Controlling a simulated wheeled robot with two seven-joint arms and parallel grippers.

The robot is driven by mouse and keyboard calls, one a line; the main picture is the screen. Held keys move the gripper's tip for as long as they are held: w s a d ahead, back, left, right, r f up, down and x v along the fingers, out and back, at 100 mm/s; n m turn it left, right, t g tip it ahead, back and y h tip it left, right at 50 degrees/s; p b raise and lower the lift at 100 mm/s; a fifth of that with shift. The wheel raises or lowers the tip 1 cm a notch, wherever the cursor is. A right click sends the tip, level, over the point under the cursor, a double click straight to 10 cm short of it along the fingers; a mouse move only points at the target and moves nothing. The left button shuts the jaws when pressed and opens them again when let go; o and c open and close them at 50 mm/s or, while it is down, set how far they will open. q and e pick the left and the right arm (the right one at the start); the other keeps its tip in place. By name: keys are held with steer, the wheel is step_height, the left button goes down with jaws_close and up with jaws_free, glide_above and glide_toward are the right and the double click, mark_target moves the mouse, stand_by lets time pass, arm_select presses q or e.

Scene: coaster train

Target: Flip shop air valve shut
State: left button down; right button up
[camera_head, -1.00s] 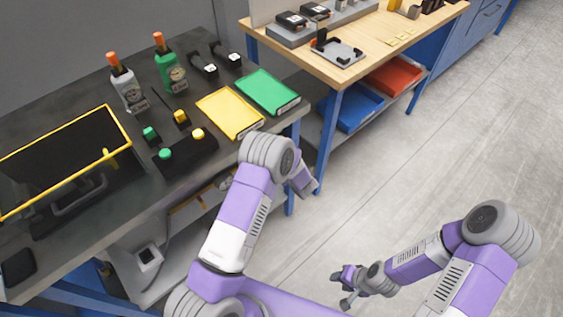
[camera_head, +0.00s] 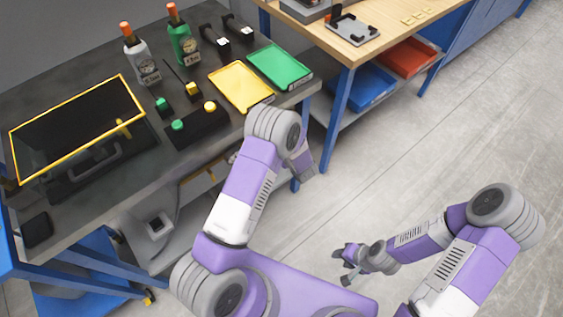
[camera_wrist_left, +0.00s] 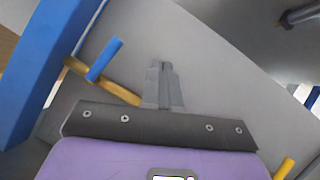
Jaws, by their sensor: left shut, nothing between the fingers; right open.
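In the left wrist view, a blue lever-like handle (camera_wrist_left: 105,60) stands beside a yellow-brass pipe (camera_wrist_left: 115,88), looking like the air valve. Its exact joint to the pipe is unclear. My left gripper (camera_wrist_left: 164,66) is shut and empty, to the right of the handle and apart from it; the pipe runs behind it in the picture. In the head view my left gripper is hidden by its own arm. A yellow bar (camera_head: 203,178) shows under the dark bench there, but no blue handle can be made out. My right gripper (camera_head: 347,266) is open and empty over the floor.
The dark bench (camera_head: 62,222) holds bottles, a yellow tray (camera_head: 241,86), a green tray (camera_head: 279,65) and a yellow-rimmed case (camera_head: 75,151). A blue leg (camera_wrist_left: 45,65) stands left in the wrist view. Grey floor (camera_head: 430,140) is free at right.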

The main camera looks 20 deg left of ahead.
arm_select(q)
steer(key=s+d+p, duration=0.1)
steer(key=s+d, duration=0.3)
steer(key=s, duration=0.4)
steer(key=shift+s+d+r+p, duration=0.3)
steer(key=shift+s+d+p, duration=0.05)
steer(key=shift+p, duration=0.05)
